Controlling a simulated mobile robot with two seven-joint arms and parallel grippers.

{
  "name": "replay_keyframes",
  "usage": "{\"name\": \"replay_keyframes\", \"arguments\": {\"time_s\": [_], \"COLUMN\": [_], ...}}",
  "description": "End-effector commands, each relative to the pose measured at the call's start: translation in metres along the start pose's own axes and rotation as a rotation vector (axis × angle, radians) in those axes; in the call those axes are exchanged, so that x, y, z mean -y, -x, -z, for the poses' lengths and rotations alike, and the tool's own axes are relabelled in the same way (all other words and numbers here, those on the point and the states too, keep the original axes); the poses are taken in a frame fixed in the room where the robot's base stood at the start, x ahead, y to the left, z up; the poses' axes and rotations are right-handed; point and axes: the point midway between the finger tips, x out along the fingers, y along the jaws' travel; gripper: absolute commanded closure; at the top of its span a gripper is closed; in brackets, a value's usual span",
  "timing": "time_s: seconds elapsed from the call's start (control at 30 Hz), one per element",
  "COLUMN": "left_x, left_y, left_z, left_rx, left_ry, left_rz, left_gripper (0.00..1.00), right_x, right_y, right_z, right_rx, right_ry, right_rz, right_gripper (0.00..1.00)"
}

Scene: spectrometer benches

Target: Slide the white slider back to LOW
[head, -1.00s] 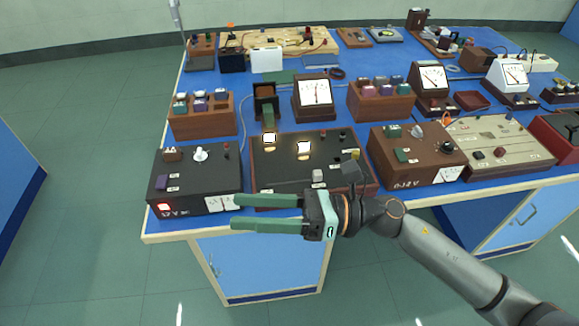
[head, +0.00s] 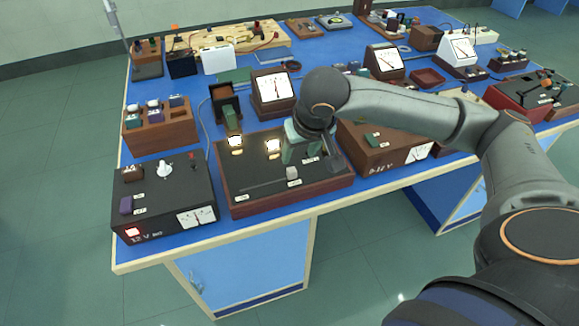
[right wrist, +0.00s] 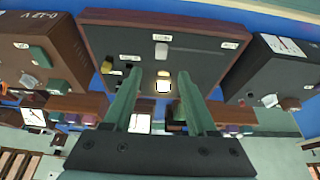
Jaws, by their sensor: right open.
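The white slider (head: 292,173) is a small pale knob on the front part of a dark board with a wooden rim (head: 290,202). A thin slot runs left from it; the small labels are too blurred to read. In the right wrist view the slider (right wrist: 161,50) stands beyond the fingertips, between their lines. My right gripper (head: 293,150) is above the board, behind the slider in the head view, partly hidden by my own wrist. In the right wrist view its teal fingers (right wrist: 160,74) are apart with nothing held. My left gripper is not in view.
Two lit lamps (head: 273,145) sit on the board behind the slider, close to my right gripper. A black power supply (head: 165,200) stands to the left and a brown one (head: 375,148) to the right. Meters and wooden blocks fill the bench behind.

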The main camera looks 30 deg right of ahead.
Motion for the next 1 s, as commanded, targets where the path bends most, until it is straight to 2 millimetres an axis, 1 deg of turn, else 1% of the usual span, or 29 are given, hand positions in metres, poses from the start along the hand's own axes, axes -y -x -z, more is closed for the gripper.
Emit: {"name": "replay_keyframes", "arguments": {"time_s": [0.03,0.2,0.3,0.43,0.6,0.87,0.9,1.0], "left_x": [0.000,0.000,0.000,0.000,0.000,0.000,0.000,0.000], "left_y": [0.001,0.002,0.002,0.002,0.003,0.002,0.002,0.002], "left_z": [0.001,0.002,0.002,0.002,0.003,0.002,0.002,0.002], "left_rx": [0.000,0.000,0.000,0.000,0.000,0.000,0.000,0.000], "left_ry": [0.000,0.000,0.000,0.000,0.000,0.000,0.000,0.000], "left_rz": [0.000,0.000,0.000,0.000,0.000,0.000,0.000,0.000], "left_gripper": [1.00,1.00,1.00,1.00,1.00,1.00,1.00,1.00], "right_x": [0.000,0.001,0.001,0.001,0.002,0.002,0.002,0.002], "right_y": [-0.012,-0.048,-0.066,-0.083,-0.093,-0.094,-0.094,-0.094], "right_z": [-0.002,-0.002,-0.002,-0.001,-0.001,-0.001,-0.001,-0.001], "right_rx": [0.007,0.007,0.006,0.005,0.002,0.002,0.002,0.002], "right_ry": [-0.001,-0.001,-0.001,-0.002,0.000,0.000,0.000,0.000], "right_rz": [-0.001,0.000,0.002,0.003,0.004,0.004,0.004,0.004], "right_gripper": [0.43,0.43,0.43,0.43,0.43,0.43,0.45,0.56]}}
